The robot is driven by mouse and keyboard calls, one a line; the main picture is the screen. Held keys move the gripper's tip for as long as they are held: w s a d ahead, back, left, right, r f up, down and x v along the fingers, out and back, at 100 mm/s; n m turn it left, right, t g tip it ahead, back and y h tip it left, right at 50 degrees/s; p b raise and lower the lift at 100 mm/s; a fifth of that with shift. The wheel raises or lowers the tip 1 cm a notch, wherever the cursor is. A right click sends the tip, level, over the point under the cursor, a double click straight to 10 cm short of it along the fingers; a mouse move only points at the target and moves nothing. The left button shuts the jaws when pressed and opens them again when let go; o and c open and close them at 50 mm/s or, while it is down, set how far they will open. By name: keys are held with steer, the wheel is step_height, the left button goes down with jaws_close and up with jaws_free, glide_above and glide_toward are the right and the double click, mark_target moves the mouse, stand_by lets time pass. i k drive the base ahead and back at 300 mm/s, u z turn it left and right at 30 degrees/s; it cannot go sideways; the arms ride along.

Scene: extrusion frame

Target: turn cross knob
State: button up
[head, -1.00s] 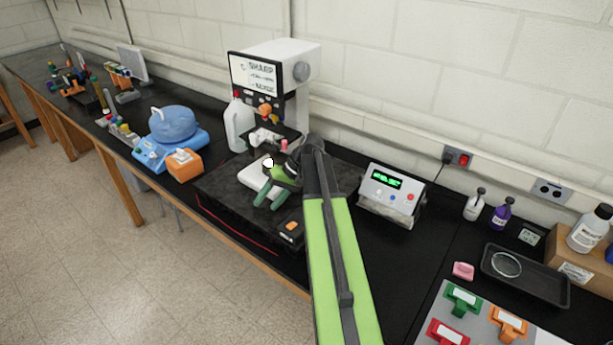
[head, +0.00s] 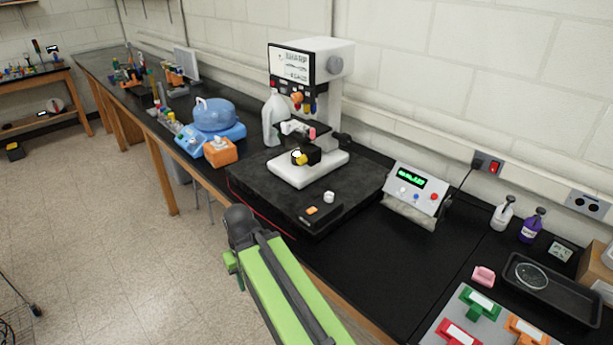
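A machine (head: 338,95) with a white column stands on a black base at the back of the bench. A yellow knob (head: 300,158) sits on a black block above its white plate (head: 325,170). A small white knob (head: 329,197) stands on the base's front right part, near an orange button (head: 312,210). I cannot tell which knob is cross-shaped. My gripper (head: 230,262) is in front of the bench edge, lower left of the machine and apart from it. Only a bit of green finger shows beside my arm; the rest is hidden. No held thing shows.
A white box with a green display (head: 414,193) stands right of the machine. An orange box (head: 220,152) and a blue device (head: 214,115) stand left. Coloured T-shaped handles (head: 480,303) lie at the lower right. The floor in front of the bench is clear.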

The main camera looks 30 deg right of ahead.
mark_target(301, 159)
steer(key=k, duration=1)
steer(key=u, duration=0.55)
steer(key=i, duration=0.8)
steer(key=u, duration=0.6)
steer(key=i, duration=1.05)
steer(key=z, duration=0.2)
